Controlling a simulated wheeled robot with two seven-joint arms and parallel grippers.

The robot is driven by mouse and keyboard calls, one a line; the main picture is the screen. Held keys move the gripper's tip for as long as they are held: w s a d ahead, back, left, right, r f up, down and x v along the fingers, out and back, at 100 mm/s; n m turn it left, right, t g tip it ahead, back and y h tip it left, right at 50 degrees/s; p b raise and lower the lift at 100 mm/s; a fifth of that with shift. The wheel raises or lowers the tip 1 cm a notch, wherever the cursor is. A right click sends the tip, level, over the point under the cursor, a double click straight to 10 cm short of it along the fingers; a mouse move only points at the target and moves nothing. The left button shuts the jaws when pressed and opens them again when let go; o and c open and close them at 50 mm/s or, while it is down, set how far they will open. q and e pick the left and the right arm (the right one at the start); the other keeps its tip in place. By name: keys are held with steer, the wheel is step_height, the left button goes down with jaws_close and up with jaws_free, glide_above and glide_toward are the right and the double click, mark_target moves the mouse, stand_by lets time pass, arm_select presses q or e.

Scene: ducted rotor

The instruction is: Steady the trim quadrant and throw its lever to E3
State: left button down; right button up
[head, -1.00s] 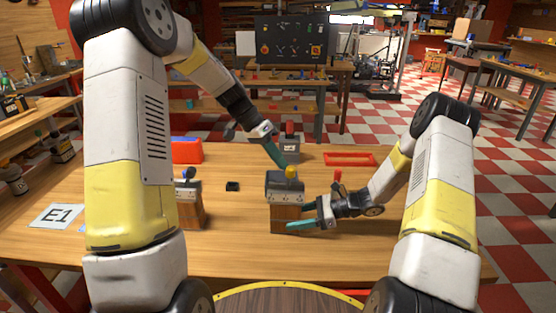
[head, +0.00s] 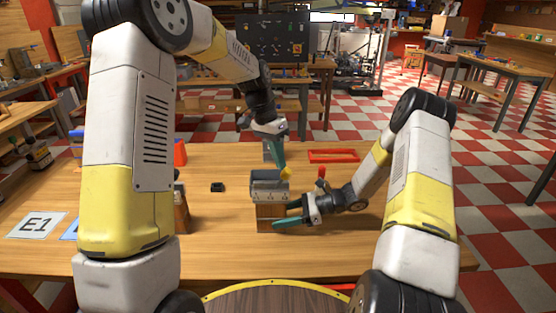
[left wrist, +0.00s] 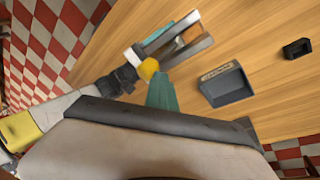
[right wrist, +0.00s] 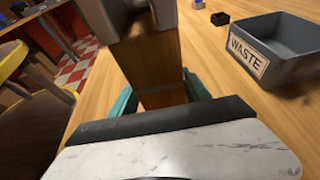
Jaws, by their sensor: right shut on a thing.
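The trim quadrant, a wooden block with a grey slotted top (head: 270,190), stands upright on the table. Its lever ends in a yellow knob (head: 286,173), leaning to the right end of the top. My right gripper (head: 290,214) is shut on the wooden block (right wrist: 150,70), one finger on each side. My left gripper (head: 281,164) points down from above, fingers together, tip against or right beside the yellow knob, which also shows in the left wrist view (left wrist: 148,68). The position marks on the quadrant are not readable.
A grey WASTE bin (right wrist: 280,50) stands behind the quadrant. A red tray (head: 333,156) and a red-knobbed thing (head: 320,173) are to the right. An E1 card (head: 36,225) lies at far left. Front table is clear.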

arm_select(q)
steer(key=shift+a, duration=0.1)
steer(key=shift+a+f, duration=0.15)
steer(key=shift+a, duration=0.45)
steer(key=shift+w+a, duration=0.2)
steer(key=w+v, duration=0.2)
steer(key=v, duration=1)
steer(key=shift+w+a+f, duration=0.2)
steer(key=shift+w+a, duration=0.05)
steer(key=shift+a, duration=0.15)
arm_select(e)
steer(key=o, duration=1.3)
steer(key=shift+o, duration=0.2)
